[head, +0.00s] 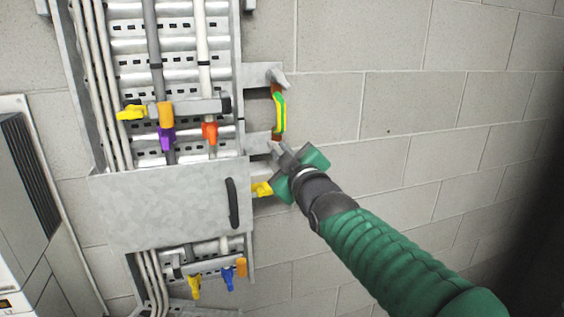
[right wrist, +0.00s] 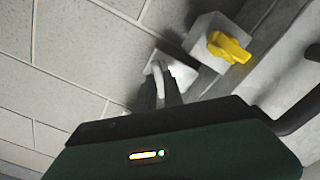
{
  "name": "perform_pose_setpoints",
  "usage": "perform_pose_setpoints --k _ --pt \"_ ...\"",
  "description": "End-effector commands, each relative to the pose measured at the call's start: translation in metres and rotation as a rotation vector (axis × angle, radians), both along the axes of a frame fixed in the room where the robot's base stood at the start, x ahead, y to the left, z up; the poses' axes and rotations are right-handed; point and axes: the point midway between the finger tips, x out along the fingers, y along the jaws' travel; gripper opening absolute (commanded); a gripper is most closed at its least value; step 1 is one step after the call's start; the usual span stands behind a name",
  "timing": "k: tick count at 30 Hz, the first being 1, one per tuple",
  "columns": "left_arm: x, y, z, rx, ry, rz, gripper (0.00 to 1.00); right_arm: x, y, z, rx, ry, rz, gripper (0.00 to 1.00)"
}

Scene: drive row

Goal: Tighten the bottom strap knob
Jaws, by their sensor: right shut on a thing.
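A green-and-yellow strap (head: 280,110) runs upright between two grey brackets right of the cable tray. A grey knob (head: 277,78) sits at its top end. My right gripper (head: 279,153) is at the strap's bottom end, its fingers closed on the bottom strap knob, which they mostly hide. In the right wrist view the closed fingers (right wrist: 168,90) meet a pale grey piece at the bracket. How far the knob is turned cannot be told. My left gripper is not in view.
A yellow knob (head: 262,188) on a grey block is just below my right gripper; it also shows in the right wrist view (right wrist: 228,47). A grey cover (head: 160,210) with a black handle (head: 233,203) is to the left. The block wall (head: 440,100) at right is bare.

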Motion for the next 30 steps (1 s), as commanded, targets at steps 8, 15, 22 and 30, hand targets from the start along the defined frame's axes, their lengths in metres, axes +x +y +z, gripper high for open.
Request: perform_pose_setpoints --k 8,15,22,30 --pt "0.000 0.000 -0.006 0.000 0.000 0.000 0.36 0.000 0.000 -0.001 0.044 0.017 0.000 0.00" --pt "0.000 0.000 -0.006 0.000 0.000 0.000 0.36 0.000 0.000 -0.001 0.043 0.016 0.001 0.34" --pt "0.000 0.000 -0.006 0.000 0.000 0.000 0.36 0.000 0.000 0.000 0.042 0.015 0.000 0.34" --pt "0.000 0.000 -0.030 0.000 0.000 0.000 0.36 -0.030 -0.010 -0.006 0.042 0.011 -0.001 0.34"
